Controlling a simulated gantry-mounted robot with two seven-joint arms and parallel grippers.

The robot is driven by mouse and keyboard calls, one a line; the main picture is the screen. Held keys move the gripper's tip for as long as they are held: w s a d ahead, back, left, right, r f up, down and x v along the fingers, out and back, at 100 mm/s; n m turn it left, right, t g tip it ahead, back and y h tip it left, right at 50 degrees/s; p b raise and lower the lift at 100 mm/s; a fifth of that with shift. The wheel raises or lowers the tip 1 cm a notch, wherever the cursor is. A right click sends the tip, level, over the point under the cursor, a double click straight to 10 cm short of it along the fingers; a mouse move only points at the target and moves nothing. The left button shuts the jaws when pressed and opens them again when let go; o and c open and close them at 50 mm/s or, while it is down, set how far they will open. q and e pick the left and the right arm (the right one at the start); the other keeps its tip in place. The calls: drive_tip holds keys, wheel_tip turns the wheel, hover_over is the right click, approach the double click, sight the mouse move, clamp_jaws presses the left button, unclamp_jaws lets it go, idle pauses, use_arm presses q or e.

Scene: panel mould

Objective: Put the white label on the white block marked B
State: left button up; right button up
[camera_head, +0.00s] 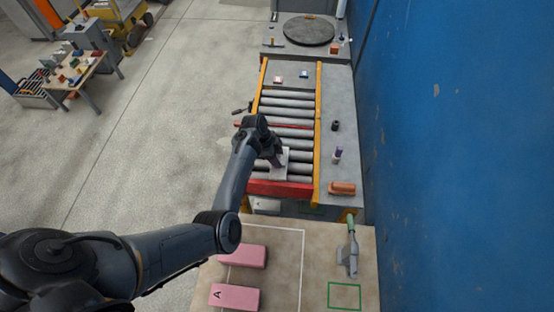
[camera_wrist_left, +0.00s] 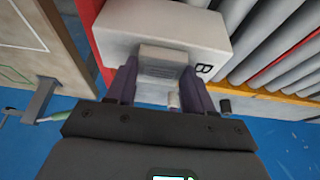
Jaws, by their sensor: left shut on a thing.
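The white block marked B (camera_wrist_left: 150,22) lies on the roller conveyor; the letter B shows on its near face in the left wrist view. In the head view the block (camera_head: 296,166) sits at the conveyor's near end, partly hidden by my arm. My left gripper (camera_wrist_left: 160,80) is shut on a small pale piece, the white label (camera_wrist_left: 163,57), held against or just in front of the block. I cannot tell if they touch. In the head view my left gripper (camera_head: 274,160) is over the block's left part. My right gripper is not in view.
A red beam (camera_head: 280,188) closes the conveyor's near end. Pink blocks (camera_head: 243,256) and a green-handled tool (camera_head: 349,252) lie on the near table. A blue wall (camera_head: 455,150) bounds the right.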

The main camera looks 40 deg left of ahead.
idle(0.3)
use_arm(q)
drive_tip(key=shift+f, duration=0.2)
drive_tip(key=o, duration=1)
drive_tip(key=shift+r, duration=0.15)
